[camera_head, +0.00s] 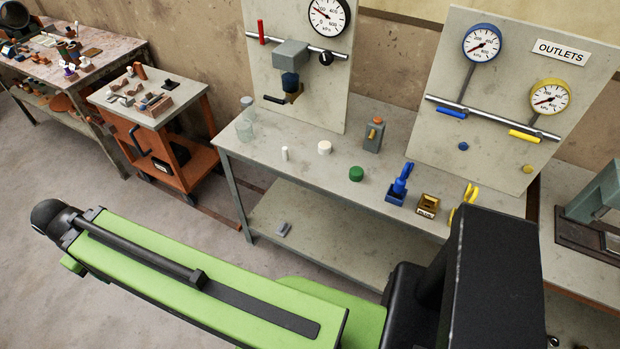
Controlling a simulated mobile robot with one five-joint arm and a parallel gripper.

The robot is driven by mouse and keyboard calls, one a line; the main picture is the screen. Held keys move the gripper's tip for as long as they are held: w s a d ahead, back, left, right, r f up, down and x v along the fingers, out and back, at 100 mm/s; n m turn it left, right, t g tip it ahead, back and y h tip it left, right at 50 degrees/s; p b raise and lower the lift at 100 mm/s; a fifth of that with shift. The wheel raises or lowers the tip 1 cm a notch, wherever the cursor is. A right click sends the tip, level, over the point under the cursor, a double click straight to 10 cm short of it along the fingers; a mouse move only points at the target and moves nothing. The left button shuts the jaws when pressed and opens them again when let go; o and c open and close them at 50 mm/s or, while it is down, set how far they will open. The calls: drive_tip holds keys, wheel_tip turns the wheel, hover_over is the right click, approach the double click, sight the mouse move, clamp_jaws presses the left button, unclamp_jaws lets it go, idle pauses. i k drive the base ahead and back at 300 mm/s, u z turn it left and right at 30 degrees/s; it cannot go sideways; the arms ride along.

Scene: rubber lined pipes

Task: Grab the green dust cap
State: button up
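The green dust cap (356,174) is a small, short round cap standing on the grey workbench top (290,170), near its middle. A white cap (324,147) stands behind it to the left. A grey-green block with an orange top (373,136) stands behind it to the right. My green arm lies across the lower part of the view, in front of the bench and apart from the cap. My gripper cannot be made out, so its state is not shown.
A blue holder (396,195) and a yellow-brown box (427,206) stand right of the cap. Gauge panels (515,100) rise behind the bench. A glass jar (245,131) and a small white cylinder (285,154) are left. The bench top immediately left of the cap is clear.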

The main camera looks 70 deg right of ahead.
sight(355, 173)
drive_tip(key=u, duration=0.25)
drive_tip(key=k, duration=1.7)
drive_tip(key=z, duration=0.55)
drive_tip(key=i, duration=1)
drive_tip(key=u, duration=0.05)
